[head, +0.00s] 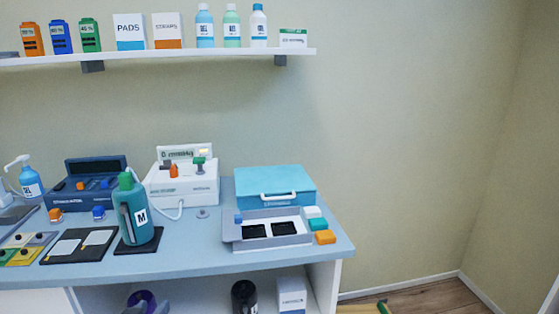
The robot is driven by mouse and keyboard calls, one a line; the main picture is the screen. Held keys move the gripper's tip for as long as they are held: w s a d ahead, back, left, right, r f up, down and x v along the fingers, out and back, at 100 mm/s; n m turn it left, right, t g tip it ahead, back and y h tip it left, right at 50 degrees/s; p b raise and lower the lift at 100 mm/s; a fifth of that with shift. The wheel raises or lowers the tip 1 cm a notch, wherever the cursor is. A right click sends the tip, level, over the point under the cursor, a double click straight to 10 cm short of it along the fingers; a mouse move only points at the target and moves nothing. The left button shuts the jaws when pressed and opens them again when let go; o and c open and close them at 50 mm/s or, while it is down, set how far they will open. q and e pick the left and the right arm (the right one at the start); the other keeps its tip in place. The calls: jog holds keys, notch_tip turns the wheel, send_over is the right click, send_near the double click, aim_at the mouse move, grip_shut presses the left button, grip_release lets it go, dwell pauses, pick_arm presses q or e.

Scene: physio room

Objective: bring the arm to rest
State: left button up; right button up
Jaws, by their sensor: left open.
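My left gripper (150,307) shows only as small grey tips at the bottom edge of the head view, low in front of the desk. It is open. A purple round thing (143,297) shows right by the tips, and I cannot tell whether they touch. The rest of the left arm is below the picture. My right gripper is not in view.
The blue-grey desk top (205,262) holds a green bottle marked M (133,215), a white device (185,182), a blue case (275,186) and a grey tray (230,235). Below stand a black bottle (244,297) and white box (292,295). Floor at right looks mostly free.

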pick_arm(q)
jog(key=s+d+f+g+h, duration=0.1)
jog(key=s+d+f+g, duration=0.3)
jog(key=f, duration=0.5)
jog(key=s+d+f+g+h, duration=0.2)
jog(key=s+d+f, duration=0.25)
jog(key=f, duration=0.45)
jog(key=s+d+f+g+h, duration=0.1)
jog(key=s+d+f+g, duration=0.25)
jog(key=d+f, duration=0.4)
jog(key=s+d+f+g+h, duration=0.1)
jog(key=s+f+g, duration=0.15)
jog(key=s, duration=0.25)
jog(key=s+d+f+g, duration=0.1)
jog(key=s+f, duration=0.3)
jog(key=s, duration=0.2)
notch_tip(320, 180, up, 14)
jog(key=s+p, duration=0.1)
jog(key=p, duration=1.2)
jog(key=shift+s+n+g, duration=0.3)
jog(key=shift+s+g, duration=0.05)
jog(key=shift+g, duration=0.05)
jog(key=shift+w+d+f, duration=0.1)
jog(key=shift+f, duration=0.1)
